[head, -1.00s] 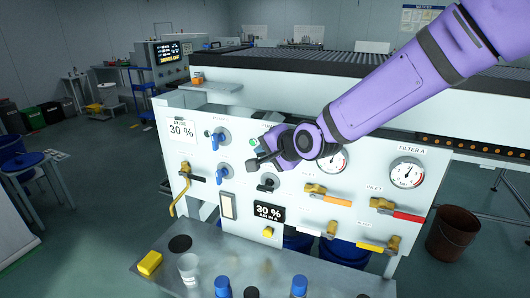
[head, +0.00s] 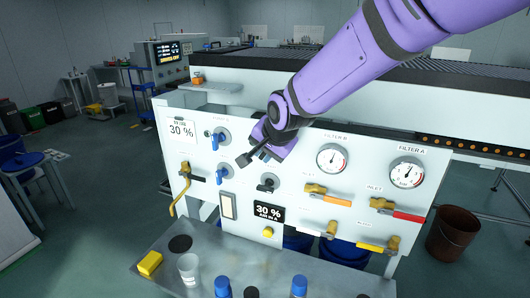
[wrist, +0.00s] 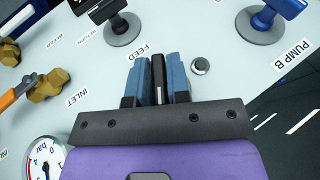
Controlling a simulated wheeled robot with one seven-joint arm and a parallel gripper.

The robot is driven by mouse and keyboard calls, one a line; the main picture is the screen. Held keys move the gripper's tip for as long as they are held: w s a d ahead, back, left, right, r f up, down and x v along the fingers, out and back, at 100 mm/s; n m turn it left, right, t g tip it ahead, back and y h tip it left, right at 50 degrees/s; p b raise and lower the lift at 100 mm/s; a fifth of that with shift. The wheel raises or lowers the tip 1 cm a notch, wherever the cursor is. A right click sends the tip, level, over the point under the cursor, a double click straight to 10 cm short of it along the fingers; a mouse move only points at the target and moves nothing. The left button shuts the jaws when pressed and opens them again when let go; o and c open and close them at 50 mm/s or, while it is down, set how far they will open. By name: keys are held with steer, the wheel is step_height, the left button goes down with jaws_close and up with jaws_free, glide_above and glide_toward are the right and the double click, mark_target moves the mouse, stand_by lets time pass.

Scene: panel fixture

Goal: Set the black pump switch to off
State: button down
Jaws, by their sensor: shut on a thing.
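My gripper (head: 265,154) is at the upper middle of the white panel, between the blue knobs and the left gauge. In the wrist view its blue fingers (wrist: 158,60) are closed on both sides of a narrow black switch handle (wrist: 158,80), beside the label FEED. The handle's base is hidden by the fingers. In the head view my gripper and wrist cover this switch. Another black knob (head: 268,184) sits free just below; in the wrist view it (wrist: 120,28) is near the label RETURN.
Two blue knobs (head: 217,139) (head: 223,173) are to the left; one (wrist: 266,18) is labelled PUMP B. A small round button (wrist: 201,66) sits close to the fingers. Gauges (head: 333,158) (head: 407,172) and valve levers (head: 327,193) are to the right. A table with bottles (head: 222,287) stands below.

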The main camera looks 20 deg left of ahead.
steer(key=shift+n+g+h, duration=0.3)
steer(key=shift+n+h, duration=0.3)
steer(key=shift+h, duration=2.3)
steer(key=c, duration=1.2)
jaws_free()
steer(key=shift+o, duration=0.2)
steer(key=v, duration=1)
steer(key=shift+r, duration=0.35)
